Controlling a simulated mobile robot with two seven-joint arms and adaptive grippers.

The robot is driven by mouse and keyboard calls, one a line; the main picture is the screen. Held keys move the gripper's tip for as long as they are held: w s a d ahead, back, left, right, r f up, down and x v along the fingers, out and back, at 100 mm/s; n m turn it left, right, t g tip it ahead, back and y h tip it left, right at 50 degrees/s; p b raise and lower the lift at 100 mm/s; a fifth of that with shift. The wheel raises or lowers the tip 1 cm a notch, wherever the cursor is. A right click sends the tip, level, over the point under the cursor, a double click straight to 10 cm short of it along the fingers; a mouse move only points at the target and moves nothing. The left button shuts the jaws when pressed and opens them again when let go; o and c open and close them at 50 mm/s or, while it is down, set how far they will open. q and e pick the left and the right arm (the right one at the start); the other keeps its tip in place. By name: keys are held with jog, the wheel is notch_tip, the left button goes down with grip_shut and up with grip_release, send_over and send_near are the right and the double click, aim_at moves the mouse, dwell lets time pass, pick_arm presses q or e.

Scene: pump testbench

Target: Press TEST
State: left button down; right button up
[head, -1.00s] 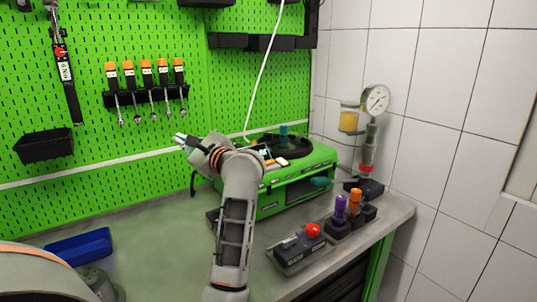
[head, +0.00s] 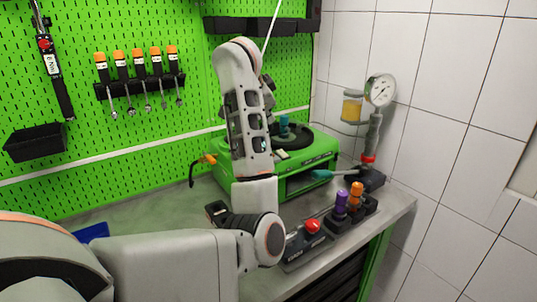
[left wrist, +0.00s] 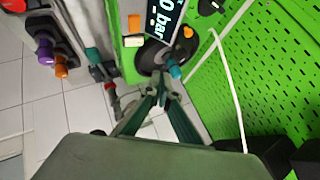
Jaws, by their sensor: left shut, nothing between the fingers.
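The green test bench unit (head: 310,173) stands on the worktop, with a dark round plate and teal knob (head: 284,125) on top. In the left wrist view its display (left wrist: 166,20) reads "0 bar", beside orange parts (left wrist: 134,22). No TEST label is readable. A dark control box (head: 303,248) with a red button (head: 312,227) sits at the front right. My left gripper (left wrist: 164,90) is shut and empty, pointing toward the plate and teal knob (left wrist: 174,70); contact cannot be told. In the head view my raised arm largely hides it. My right gripper is out of view.
Purple (head: 341,203) and orange (head: 356,193) handles stand beside the control box. A pressure gauge (head: 381,90) rises at the right near the tiled wall. A blue bin (head: 92,233) lies at left.

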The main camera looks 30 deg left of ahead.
pick_arm(q)
notch_tip(320, 180, down, 6)
jog(key=b, duration=0.4)
jog(key=shift+a+f, duration=0.1)
jog(key=shift+f, duration=0.1)
notch_tip(320, 180, down, 2)
jog(key=shift+f+b, duration=0.15)
jog(key=shift+b, duration=0.9)
jog(key=shift+f, duration=0.1)
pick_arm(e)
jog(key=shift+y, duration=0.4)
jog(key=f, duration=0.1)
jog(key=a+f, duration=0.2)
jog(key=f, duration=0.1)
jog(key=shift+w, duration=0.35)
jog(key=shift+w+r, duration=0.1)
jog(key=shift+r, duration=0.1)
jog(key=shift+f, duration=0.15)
